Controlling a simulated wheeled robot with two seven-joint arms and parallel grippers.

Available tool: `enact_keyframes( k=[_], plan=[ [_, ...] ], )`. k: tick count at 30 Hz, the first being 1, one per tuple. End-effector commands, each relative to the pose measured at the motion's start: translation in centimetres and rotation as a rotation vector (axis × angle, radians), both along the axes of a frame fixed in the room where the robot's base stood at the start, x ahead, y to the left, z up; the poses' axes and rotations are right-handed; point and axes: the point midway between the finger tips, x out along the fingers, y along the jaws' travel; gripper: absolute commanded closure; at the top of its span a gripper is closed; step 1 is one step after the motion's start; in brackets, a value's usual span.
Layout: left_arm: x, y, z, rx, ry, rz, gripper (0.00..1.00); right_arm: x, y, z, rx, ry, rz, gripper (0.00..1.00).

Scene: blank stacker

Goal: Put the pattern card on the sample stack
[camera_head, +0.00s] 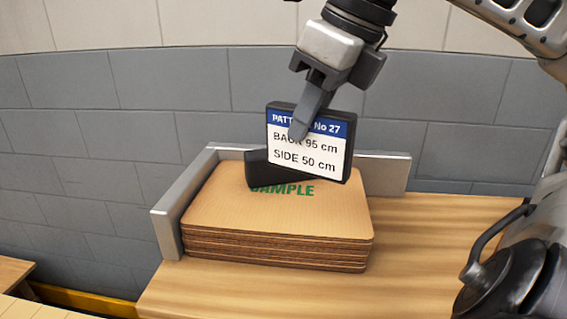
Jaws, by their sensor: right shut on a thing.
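The pattern card (308,155) is a black-framed sign with a blue heading "No 27" and the lines "95 cm" and "SIDE 50 cm". A dark foot (262,172) shows at its lower left. My right gripper (299,128) is shut on the card's upper part from above, one finger across its face. The card is slightly tilted over the sample stack (225,205), a pile of brown boards with green "SAMPLE" lettering partly hidden by the card. Whether the card touches the top board I cannot tell. My left gripper is not in view.
A grey metal corner fence (165,230) runs along the stack's left and back sides. The stack stands on a wooden table (430,265), with bare surface to its right and front. A grey block wall (90,130) is behind.

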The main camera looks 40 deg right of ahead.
Motion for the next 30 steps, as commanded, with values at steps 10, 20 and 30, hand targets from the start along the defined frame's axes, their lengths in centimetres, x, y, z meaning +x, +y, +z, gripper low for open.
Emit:
enact_keyframes(
  k=[10, 20, 30],
  plan=[
    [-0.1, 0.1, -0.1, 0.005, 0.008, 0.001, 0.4, 5.5, -0.8, -5.4, 0.0, 0.003, -0.002, 1.0],
    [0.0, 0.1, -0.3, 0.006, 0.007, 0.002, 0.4, 6.7, -0.9, -8.8, 0.003, 0.0, -0.001, 1.0],
    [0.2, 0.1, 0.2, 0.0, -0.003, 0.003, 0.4, 6.7, -0.9, -9.7, 0.0, -0.004, -0.003, 1.0]
  ],
)
